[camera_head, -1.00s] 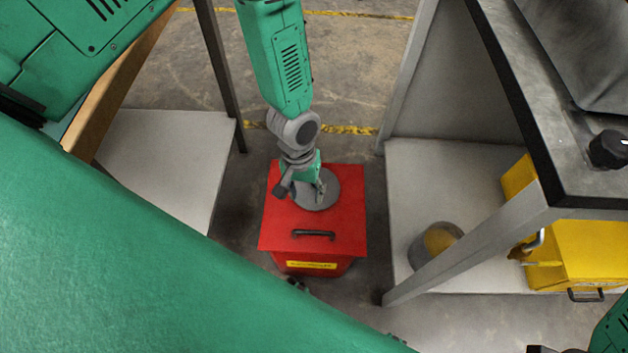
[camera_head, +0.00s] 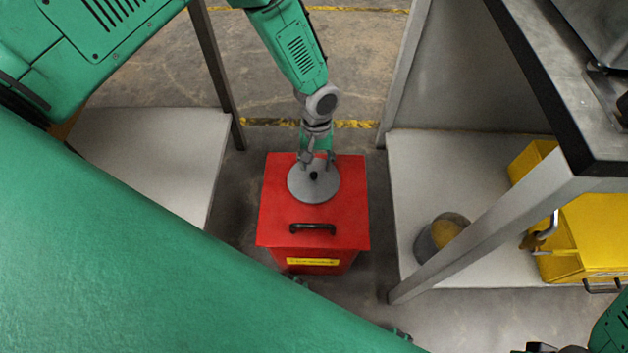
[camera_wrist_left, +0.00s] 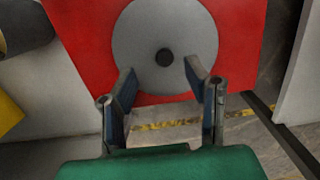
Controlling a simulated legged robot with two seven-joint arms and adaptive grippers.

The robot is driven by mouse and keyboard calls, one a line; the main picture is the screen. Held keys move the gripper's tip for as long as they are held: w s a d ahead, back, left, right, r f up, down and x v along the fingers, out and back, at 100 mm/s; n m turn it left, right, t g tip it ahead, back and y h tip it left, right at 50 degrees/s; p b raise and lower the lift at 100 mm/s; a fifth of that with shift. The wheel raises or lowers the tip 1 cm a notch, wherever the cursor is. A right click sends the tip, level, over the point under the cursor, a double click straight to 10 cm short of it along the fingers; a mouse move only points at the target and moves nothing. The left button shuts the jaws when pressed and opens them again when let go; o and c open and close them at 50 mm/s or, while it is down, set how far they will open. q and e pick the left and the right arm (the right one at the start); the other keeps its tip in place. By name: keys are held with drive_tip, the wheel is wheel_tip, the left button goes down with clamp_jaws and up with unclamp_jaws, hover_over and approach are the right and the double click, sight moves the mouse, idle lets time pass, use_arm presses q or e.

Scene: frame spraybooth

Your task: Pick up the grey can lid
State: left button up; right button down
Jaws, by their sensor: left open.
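The grey can lid (camera_head: 313,188) is a round disc with a small black knob at its centre. It lies flat on the red bin's top (camera_head: 275,220), and it also shows in the left wrist view (camera_wrist_left: 150,30). My left gripper (camera_head: 318,160) is open at the lid's far edge, with its fingers pointing towards the knob. In the left wrist view, its two fingertips (camera_wrist_left: 163,75) are spread with the knob (camera_wrist_left: 165,57) just beyond the gap between them. Part of my right gripper (camera_head: 560,350) shows at the bottom right edge, too cut off to judge.
The red bin has a black handle (camera_head: 312,227) and a yellow label at its front. White low shelves stand left (camera_head: 150,140) and right (camera_head: 450,160). A yellow box (camera_head: 590,235) and a grey-yellow round object (camera_head: 440,235) sit on the right. A dark-edged bench overhangs the right shelf.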

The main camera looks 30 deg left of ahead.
sight(314, 174)
use_arm(q)
drive_tip(key=f, duration=0.1)
drive_tip(key=f+b, duration=0.1)
drive_tip(key=f, duration=0.1)
drive_tip(key=f+b, duration=0.1)
drive_tip(key=shift+s+a+f, duration=0.1)
drive_tip(key=shift+s+f, duration=0.05)
drive_tip(key=shift+s, duration=0.1)
drive_tip(key=shift+a+f, duration=0.1)
drive_tip(key=shift+f, duration=0.25)
drive_tip(key=shift+a, duration=0.2)
drive_tip(key=shift+d, duration=0.25)
clamp_jaws()
drive_tip(key=shift+r, duration=0.1)
